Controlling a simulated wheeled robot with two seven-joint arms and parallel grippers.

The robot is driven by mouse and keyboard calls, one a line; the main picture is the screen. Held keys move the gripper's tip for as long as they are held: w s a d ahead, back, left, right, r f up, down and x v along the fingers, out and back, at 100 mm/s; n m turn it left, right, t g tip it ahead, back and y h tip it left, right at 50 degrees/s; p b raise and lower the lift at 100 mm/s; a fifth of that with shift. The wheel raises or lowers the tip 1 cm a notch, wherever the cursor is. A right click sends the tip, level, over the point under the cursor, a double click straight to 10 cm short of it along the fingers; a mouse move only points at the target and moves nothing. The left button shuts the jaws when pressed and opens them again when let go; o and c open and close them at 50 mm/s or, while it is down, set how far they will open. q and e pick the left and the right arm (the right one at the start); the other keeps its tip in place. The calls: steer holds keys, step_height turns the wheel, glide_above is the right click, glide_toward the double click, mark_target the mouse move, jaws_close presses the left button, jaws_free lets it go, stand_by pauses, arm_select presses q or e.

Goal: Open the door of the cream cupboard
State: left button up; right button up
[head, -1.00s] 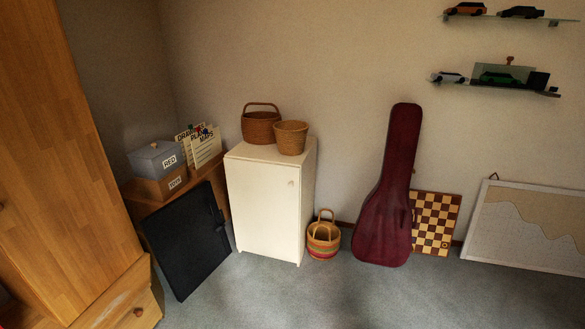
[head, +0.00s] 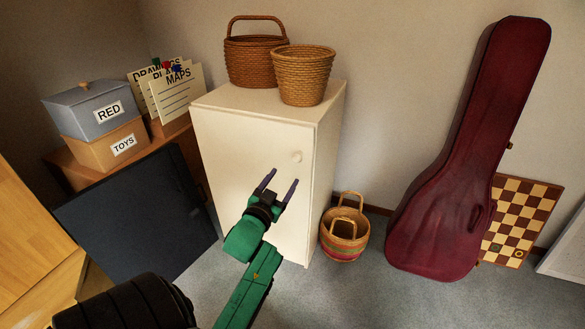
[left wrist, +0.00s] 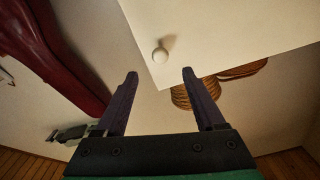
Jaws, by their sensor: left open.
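The cream cupboard (head: 225,140) stands against the wall with its door (head: 240,165) shut. A small round cream knob (head: 297,157) sits near the door's upper right corner. My left gripper (head: 282,178) is open in front of the door, just below the knob in the head view, with nothing between its fingers. In the left wrist view the knob (left wrist: 160,56) shows beyond and between the open fingertips (left wrist: 160,74), apart from them. My right gripper is not in view.
Two wicker baskets (head: 304,76) stand on the cupboard. A striped basket (head: 344,240) is on the floor to its right, then a dark red instrument case (head: 462,160). A black flat panel (head: 140,220) leans at the left, near the cupboard.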

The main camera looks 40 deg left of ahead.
mark_target(295, 160)
arm_select(q)
steer(key=b+x, duration=0.1)
steer(key=x, duration=0.8)
steer(key=shift+w, duration=0.1)
steer(key=shift+w+a+r, duration=0.1)
steer(key=shift+w+a, duration=0.05)
steer(key=shift+w, duration=0.1)
jaws_close()
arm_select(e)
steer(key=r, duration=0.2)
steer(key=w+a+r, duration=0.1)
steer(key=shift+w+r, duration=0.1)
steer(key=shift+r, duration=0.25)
